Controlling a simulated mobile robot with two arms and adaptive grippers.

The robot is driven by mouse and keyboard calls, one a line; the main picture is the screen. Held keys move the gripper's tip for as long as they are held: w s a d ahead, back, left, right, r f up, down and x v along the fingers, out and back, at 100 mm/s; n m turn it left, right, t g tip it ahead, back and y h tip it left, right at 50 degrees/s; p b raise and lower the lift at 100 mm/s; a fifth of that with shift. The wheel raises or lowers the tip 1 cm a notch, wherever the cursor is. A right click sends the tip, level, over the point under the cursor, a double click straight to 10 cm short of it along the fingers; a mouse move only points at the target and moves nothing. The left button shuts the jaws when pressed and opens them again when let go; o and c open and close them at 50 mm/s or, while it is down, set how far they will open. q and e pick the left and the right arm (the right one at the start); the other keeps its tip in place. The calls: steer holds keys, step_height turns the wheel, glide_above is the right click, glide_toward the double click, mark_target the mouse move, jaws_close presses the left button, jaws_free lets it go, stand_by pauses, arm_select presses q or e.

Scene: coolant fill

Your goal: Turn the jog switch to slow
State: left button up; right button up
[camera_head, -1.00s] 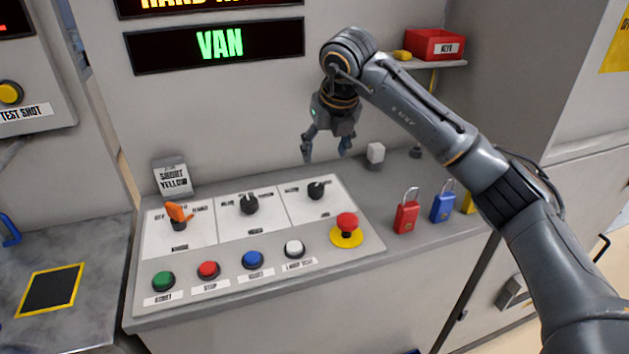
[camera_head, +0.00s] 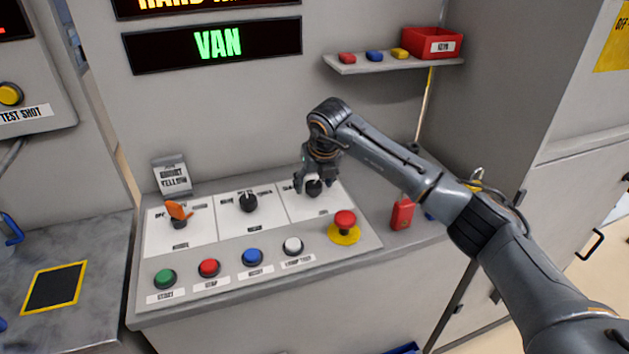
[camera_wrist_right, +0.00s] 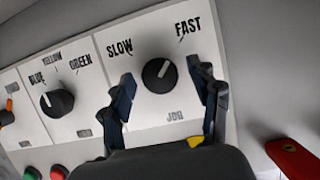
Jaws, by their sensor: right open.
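The jog switch (camera_head: 314,187) is a round black knob on the rightmost white plate of the panel. In the right wrist view the jog switch (camera_wrist_right: 159,75) sits below the words SLOW and FAST, and its white pointer line tilts up and to the right, toward FAST. My right gripper (camera_head: 313,188) is over the knob. In the right wrist view its two fingers (camera_wrist_right: 163,82) are apart, one on each side of the knob, with a visible gap on both sides. The left gripper is not in view.
A colour selector knob (camera_head: 248,203) and an orange-handled switch (camera_head: 179,213) stand to the left. A red emergency button (camera_head: 345,222) on a yellow base is close below right. Several push buttons line the front. A red padlock (camera_head: 402,213) stands to the right.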

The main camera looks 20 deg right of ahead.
steer(key=c, duration=1.2)
steer(key=shift+o, duration=0.2)
steer(key=shift+n, duration=0.3)
steer(key=n+y+b, duration=0.1)
steer(key=n, duration=0.1)
steer(key=shift+d+n+b, duration=0.15)
steer(key=shift+n+b, duration=0.15)
steer(key=n+y, duration=0.1)
steer(key=n, duration=0.2)
steer(key=shift+w+n+g+y+b, duration=0.1)
steer(key=shift+n+g+y+b, duration=0.2)
steer(key=shift+g, duration=0.1)
steer(key=n+g, duration=0.1)
steer(key=n, duration=0.1)
steer(key=n+y, duration=0.1)
steer(key=n, duration=0.2)
steer(key=shift+w+d+g, duration=0.1)
steer(key=shift+g, duration=0.3)
steer(key=n+g, duration=0.1)
steer(key=n, duration=0.2)
steer(key=n+g, duration=0.1)
steer(key=n, duration=0.2)
steer(key=shift+w+y, duration=0.15)
steer(key=shift+y, duration=0.15)
